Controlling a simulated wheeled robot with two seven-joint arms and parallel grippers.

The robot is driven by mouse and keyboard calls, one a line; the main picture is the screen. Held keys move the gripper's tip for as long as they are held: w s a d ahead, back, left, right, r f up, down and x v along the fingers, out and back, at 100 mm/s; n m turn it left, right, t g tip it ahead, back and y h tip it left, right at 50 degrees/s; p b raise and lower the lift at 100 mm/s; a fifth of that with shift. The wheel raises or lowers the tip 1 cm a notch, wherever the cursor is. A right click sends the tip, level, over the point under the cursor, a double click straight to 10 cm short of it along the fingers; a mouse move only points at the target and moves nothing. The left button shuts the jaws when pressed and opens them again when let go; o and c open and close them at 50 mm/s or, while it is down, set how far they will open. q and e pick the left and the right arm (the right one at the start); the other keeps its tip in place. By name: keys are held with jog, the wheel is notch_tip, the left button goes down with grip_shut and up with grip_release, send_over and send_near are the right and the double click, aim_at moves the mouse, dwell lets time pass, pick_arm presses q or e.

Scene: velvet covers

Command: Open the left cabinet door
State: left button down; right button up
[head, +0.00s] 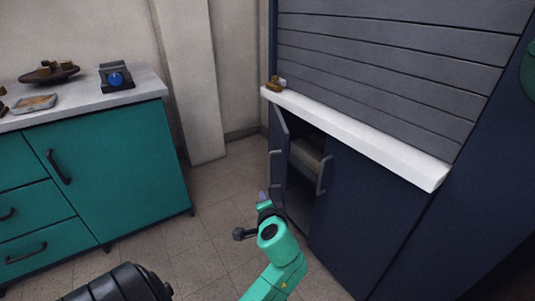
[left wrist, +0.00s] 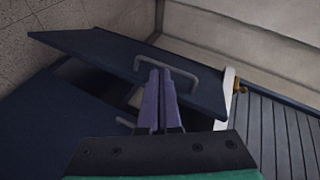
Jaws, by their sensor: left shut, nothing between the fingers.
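The left cabinet door (head: 279,135) of the dark blue cabinet stands partly open, swung outward, with a grey bar handle (head: 271,175). In the left wrist view the door (left wrist: 105,49) lies across the picture and its handle (left wrist: 168,62) is beside my fingertips. My left gripper (head: 263,196) has purple fingers, shut and empty, close to the opening at the low end of that handle; in the left wrist view the gripper (left wrist: 160,73) overlaps the handle's outline. I cannot tell whether they touch. My right gripper is not in view.
The right cabinet door (head: 355,205) is closed, with its own handle (head: 323,175). A shelf (head: 306,156) shows inside the opening. A white countertop (head: 350,132) juts above, with a small brown item (head: 273,84). A teal cabinet (head: 115,170) stands left; tiled floor (head: 210,225) lies between.

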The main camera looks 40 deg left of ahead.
aim_at(279, 151)
pick_arm(q)
jog(key=w+d+r+m+t+y, duration=0.2)
jog(key=w+r+m+t+y, duration=0.15)
jog(key=w+r, duration=0.4)
jog(key=shift+m+h, duration=0.25)
jog(key=shift+m, duration=0.2)
jog(key=x, duration=0.6)
jog(key=b+x, duration=0.1)
jog(key=x, duration=0.2)
jog(key=shift+s+a+f, duration=0.1)
jog(key=shift+s+a, duration=0.2)
jog(key=s+a, duration=0.2)
jog(key=a, duration=0.1)
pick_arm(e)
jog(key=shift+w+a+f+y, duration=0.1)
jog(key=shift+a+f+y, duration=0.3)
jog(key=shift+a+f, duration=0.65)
pick_arm(q)
jog(key=shift+s, duration=0.15)
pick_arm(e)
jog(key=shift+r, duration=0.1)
